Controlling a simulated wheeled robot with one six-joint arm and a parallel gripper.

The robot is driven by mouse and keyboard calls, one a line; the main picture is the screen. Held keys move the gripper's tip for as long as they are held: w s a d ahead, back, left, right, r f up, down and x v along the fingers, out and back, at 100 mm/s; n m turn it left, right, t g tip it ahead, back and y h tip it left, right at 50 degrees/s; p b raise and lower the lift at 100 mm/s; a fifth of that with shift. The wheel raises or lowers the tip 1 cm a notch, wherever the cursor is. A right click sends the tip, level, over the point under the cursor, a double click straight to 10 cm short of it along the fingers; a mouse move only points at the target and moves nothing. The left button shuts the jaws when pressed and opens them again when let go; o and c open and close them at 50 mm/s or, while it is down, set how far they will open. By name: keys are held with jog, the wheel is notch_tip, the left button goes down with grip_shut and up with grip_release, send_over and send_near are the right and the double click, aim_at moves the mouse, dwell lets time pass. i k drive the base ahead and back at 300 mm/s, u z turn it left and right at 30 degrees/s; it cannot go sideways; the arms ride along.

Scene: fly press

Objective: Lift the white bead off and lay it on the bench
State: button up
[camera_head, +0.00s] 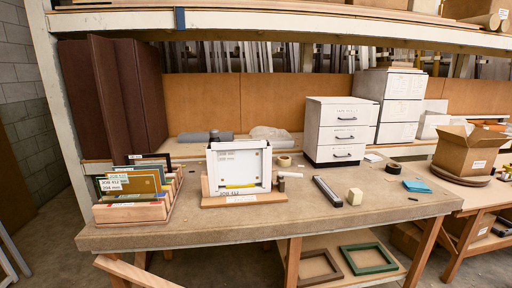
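A white upright frame (267,168) stands on a wooden base (270,198) at the middle of the bench (320,217). White strips run along its top and sides, around a pale panel (238,167) with a label and a yellow band low down. I cannot tell for certain which white strip is the white bead; the white top strip (238,145) is in place on the frame. A dark rounded thing shows just behind the top left corner. My gripper is not in view.
A rack of sample boards (134,190) stands left of the frame. A dark bar (327,191), a cream block (354,197) and blue pads (416,186) lie to the right. White drawers (338,132) stand behind. The bench's front strip is mostly clear.

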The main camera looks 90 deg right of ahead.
aim_at(254, 144)
jog(key=z, duration=2.85)
